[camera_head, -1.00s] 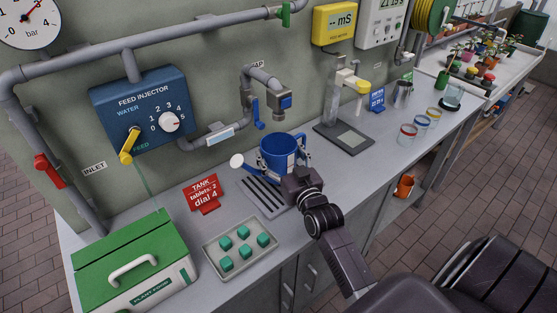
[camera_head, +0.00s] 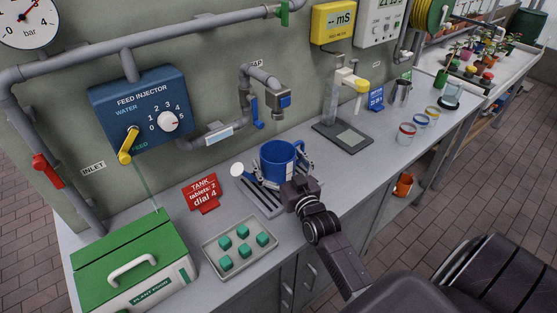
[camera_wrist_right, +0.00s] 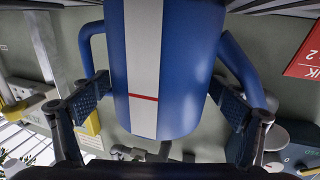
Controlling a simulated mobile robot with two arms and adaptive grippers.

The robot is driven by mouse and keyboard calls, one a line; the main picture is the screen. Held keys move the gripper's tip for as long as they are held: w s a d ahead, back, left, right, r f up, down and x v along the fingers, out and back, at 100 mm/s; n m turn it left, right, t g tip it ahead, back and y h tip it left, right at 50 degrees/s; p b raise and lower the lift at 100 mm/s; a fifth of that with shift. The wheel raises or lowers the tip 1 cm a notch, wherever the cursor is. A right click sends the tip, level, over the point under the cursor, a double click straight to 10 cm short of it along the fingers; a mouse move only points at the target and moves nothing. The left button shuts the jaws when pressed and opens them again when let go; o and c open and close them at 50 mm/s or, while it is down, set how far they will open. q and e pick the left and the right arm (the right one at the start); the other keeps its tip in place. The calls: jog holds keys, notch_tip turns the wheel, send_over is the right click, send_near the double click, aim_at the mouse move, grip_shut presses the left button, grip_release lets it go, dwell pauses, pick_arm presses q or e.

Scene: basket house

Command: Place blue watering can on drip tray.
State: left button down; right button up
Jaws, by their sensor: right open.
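The blue watering can (camera_head: 278,156) stands upright over the drip tray (camera_head: 262,200), the slatted grey plate on the counter below the tap; its base is partly hidden by my right gripper. Its white round spout end (camera_head: 237,169) points left. My right gripper (camera_head: 284,178) is open, with one finger on each side of the can. My left gripper is not in view.
A tap (camera_head: 283,101) hangs behind the can. A red sign (camera_head: 202,191), a tray of green cubes (camera_head: 213,251) and a green box (camera_head: 130,262) are to the left. A dark stand (camera_head: 343,137) and several ringed glasses (camera_head: 407,133) are to the right.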

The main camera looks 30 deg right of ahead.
jog(key=shift+r, duration=0.1)
jog(key=shift+s, duration=0.4)
jog(key=s+a+b, duration=0.2)
jog(key=s, duration=0.9)
